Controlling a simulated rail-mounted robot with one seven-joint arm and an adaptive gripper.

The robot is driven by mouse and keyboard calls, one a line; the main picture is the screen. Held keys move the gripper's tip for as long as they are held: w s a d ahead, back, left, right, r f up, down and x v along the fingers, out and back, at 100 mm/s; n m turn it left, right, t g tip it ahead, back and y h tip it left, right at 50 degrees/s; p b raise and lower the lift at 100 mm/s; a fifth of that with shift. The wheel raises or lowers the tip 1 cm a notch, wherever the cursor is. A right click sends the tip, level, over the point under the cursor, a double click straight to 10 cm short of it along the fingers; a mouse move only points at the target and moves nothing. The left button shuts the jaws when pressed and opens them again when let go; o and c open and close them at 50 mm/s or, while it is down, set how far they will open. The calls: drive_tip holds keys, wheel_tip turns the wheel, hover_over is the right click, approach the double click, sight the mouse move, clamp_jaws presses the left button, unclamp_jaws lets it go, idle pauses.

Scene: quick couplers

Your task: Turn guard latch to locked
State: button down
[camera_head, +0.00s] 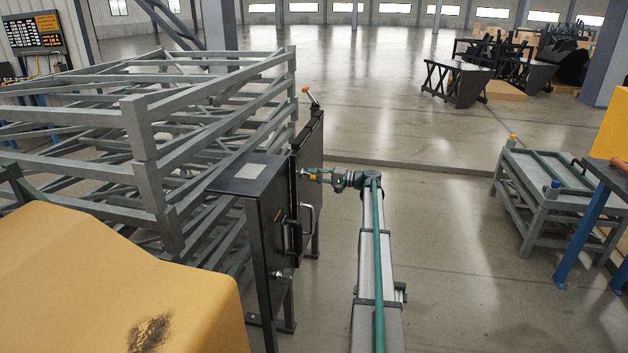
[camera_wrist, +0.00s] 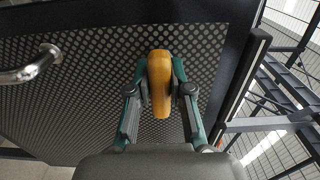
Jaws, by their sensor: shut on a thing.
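The guard is a black cabinet (camera_head: 250,190) with a door, standing left of my arm in the head view. In the wrist view the door panel (camera_wrist: 105,70) is dark with a pattern of round holes. The guard latch (camera_wrist: 160,75) is a yellow-orange, rounded lever standing out from this panel, lengthwise up the wrist picture. My gripper (camera_wrist: 160,95) has a finger on each side of the latch and is shut on it. In the head view my gripper (camera_head: 312,174) reaches left to the door and the latch is too small to make out clearly.
A curved metal door handle (camera_head: 308,218) is below my gripper; it also shows at the left in the wrist view (camera_wrist: 35,68). Grey steel racks (camera_head: 150,140) stand behind the cabinet. A yellow housing (camera_head: 110,270) fills the lower left. Floor right of my arm is clear up to a cart (camera_head: 540,190).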

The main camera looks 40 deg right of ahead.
idle(0.4)
drive_tip(key=c, duration=1)
unclamp_jaws()
drive_tip(key=shift+c, duration=0.2)
drive_tip(key=v, duration=1.2)
